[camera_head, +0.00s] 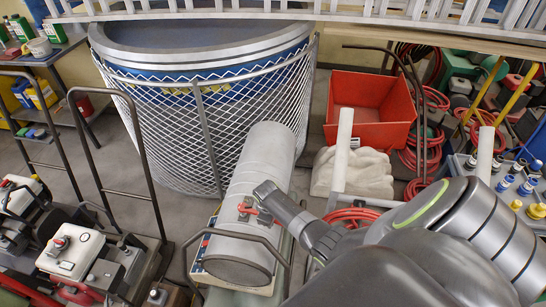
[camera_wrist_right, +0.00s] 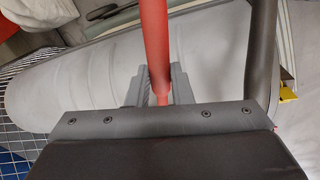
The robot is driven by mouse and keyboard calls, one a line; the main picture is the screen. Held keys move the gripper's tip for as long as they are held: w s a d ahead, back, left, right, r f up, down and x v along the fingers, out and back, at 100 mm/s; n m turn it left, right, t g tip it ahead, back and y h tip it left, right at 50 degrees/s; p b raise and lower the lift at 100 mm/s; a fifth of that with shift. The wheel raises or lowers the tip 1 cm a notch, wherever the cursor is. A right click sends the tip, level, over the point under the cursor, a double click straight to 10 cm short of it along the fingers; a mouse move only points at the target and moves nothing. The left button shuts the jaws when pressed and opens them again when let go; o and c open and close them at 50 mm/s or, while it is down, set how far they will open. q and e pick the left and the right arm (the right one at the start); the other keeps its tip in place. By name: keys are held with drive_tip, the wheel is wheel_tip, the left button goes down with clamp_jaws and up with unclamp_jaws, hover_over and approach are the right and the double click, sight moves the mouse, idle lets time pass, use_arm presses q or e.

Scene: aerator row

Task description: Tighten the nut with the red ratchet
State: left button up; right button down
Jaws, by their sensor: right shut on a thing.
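The red ratchet (camera_head: 246,211) is on the upper side of a large grey cylinder (camera_head: 265,160) in the head view. Its red handle (camera_wrist_right: 155,40) runs down from the top of the right wrist view to between my right fingers. My right gripper (camera_wrist_right: 161,90) is shut on this handle, close above the cylinder; its dark end (camera_head: 270,195) shows in the head view. I cannot make out the nut, and the ratchet's head is not clear. My left gripper is in neither view.
A dark curved handle bar (camera_head: 250,236) arches over the cylinder's near end. A large mesh-caged tank (camera_head: 210,130) stands behind it. A red bin (camera_head: 370,105) and a pale stone-like lump (camera_head: 352,175) are to the right. Engine-like machines (camera_head: 75,250) stand at left.

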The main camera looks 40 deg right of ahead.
drive_tip(key=a+m, duration=0.2)
drive_tip(key=s+a+m, duration=0.1)
drive_tip(key=shift+s+a+m+g, duration=0.15)
drive_tip(key=shift+a+m+g, duration=0.15)
drive_tip(key=shift+a+m, duration=0.1)
drive_tip(key=d+n, duration=0.1)
drive_tip(key=w+d+n, duration=0.1)
drive_tip(key=d+n, duration=0.2)
drive_tip(key=shift+w+d+t, duration=0.1)
drive_tip(key=shift+w+t, duration=0.15)
drive_tip(key=shift+t, duration=0.15)
